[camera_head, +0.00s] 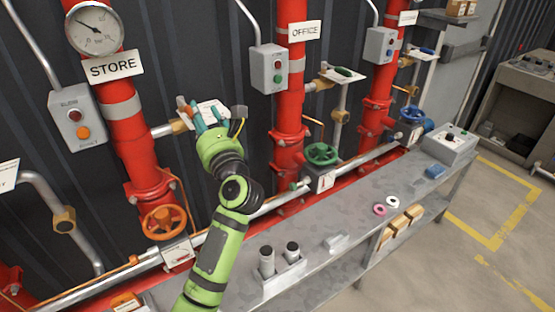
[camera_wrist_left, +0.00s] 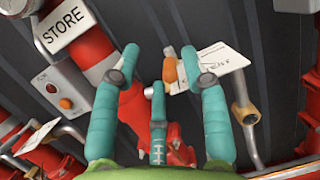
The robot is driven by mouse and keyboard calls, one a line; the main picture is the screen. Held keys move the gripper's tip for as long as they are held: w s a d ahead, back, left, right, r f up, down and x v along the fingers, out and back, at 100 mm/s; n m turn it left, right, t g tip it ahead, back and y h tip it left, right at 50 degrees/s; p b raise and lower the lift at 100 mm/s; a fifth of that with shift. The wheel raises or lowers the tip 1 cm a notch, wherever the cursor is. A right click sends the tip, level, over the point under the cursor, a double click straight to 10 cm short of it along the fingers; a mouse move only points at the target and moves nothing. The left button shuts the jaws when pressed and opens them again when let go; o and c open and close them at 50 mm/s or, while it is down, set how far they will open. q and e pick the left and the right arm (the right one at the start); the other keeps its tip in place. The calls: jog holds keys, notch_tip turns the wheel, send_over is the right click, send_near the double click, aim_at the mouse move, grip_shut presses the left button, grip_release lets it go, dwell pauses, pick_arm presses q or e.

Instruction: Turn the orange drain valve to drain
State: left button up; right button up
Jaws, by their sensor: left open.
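The orange drain valve's lever grip (camera_wrist_left: 170,70) shows in the left wrist view, between my left gripper's teal fingers and in front of a white tag (camera_wrist_left: 210,68). My left gripper (camera_wrist_left: 160,62) is open, with its fingers on both sides of the grip; I cannot tell whether they touch it. In the head view my left gripper (camera_head: 208,115) is at the brass valve body (camera_head: 181,125) on the branch of the red STORE pipe (camera_head: 138,160). The fingers and tag hide much of the lever there. My right gripper is not in view.
An orange handwheel (camera_head: 164,221) sits low on the STORE pipe. A grey button box (camera_head: 77,117) is to the left. The OFFICE pipe (camera_head: 290,100) has a green lever (camera_head: 344,72) and green handwheel (camera_head: 321,154). A grey bench (camera_head: 330,262) runs in front.

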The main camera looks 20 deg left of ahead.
pick_arm(q)
jog(key=s+d+r+m+t+h, duration=0.3)
jog(key=d+m+t+h, duration=0.55)
jog(key=m, duration=0.65)
jog(key=s+d+f+m+h, duration=0.1)
jog(key=d+f+m+h, duration=0.2)
jog(key=d+m+h, duration=0.2)
jog(key=s+d+f+m+g+h, duration=0.1)
jog(key=d+m+h, duration=0.4)
jog(key=m, duration=0.5)
jog(key=shift+s+f+m+h, duration=0.3)
jog(key=shift+s+f+h, duration=0.1)
jog(key=shift+f+h, duration=0.55)
